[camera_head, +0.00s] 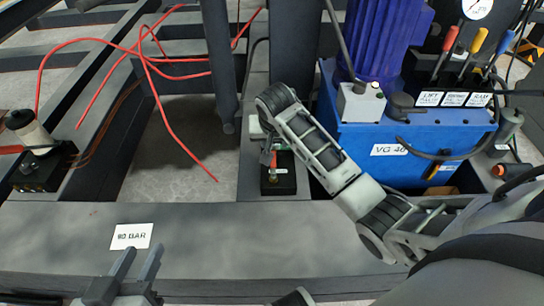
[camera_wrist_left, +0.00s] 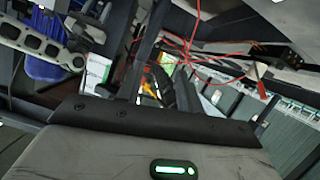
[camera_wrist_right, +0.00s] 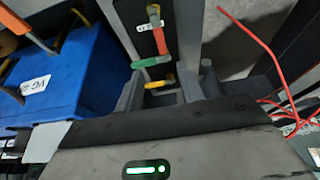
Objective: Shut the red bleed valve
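The red bleed valve (camera_head: 274,165) stands on a small black block by the inner edge of the grey beam. In the right wrist view its red handle (camera_wrist_right: 160,40) rises from the labelled black block, with green and yellow pieces nearer the fingers. My right gripper (camera_head: 268,143) reaches down over the valve from above, partly hiding it. In its wrist view the right gripper (camera_wrist_right: 160,76) has its fingers apart, with the green and yellow pieces between or just beyond them; contact cannot be told. My left gripper (camera_head: 136,262) is open and empty near the bottom edge, over the beam.
A blue pump unit (camera_head: 365,150) with coloured levers and a gauge (camera_head: 478,8) stands right of the valve. A grey post (camera_head: 220,60) stands close left. Red hoses (camera_head: 165,100) lie further left. A label reading 80 BAR (camera_head: 132,236) is on the beam.

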